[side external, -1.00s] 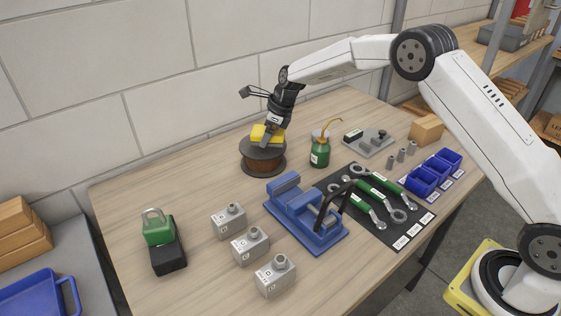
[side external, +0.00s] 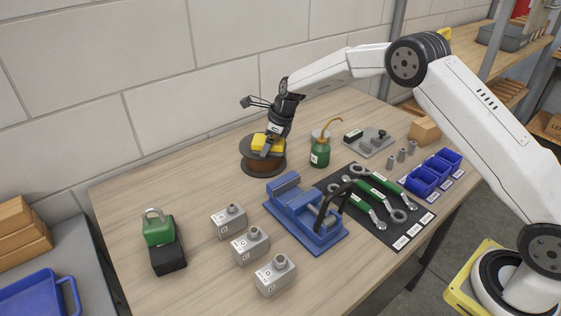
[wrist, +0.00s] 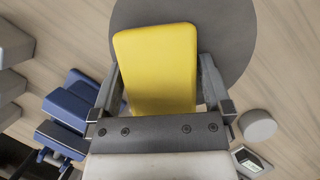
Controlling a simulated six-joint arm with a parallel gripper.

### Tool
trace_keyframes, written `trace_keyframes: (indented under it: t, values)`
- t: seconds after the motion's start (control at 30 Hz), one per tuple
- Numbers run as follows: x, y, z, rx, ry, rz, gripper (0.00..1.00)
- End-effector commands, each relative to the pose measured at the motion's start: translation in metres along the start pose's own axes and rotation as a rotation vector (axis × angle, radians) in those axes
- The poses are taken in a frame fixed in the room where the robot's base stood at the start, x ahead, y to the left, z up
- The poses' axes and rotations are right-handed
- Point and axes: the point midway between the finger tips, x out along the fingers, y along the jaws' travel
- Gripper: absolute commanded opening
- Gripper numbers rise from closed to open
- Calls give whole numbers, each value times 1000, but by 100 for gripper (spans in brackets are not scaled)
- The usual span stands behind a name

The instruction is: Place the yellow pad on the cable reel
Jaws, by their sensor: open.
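The yellow pad (side external: 268,143) lies on top of the cable reel (side external: 262,163), a brown drum with dark grey flanges. In the wrist view the yellow pad (wrist: 156,68) sits between my fingers, with the reel's grey top flange (wrist: 232,40) behind it. My gripper (side external: 270,146) is at the reel's top, pointing down around the pad. In the wrist view my gripper (wrist: 158,85) is open, with a finger on each side of the pad and a narrow gap visible at the right. Whether the pad's underside is fully flat on the flange is hidden.
A green oil can (side external: 320,151) stands close to the right of the reel. A blue vise (side external: 305,222) is in front of it. Several grey blocks (side external: 250,245) and a green padlock (side external: 157,228) stand at the left front. The wall is close behind.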

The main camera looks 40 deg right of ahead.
Motion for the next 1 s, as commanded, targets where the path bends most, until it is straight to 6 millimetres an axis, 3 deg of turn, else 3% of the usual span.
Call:
trace_keyframes:
  t: [0.37, 1.0]
  values:
    - [-22, -1, 1, 0, -1, -1, 100]
    - [-111, 0, 2, 0, -1, -2, 100]
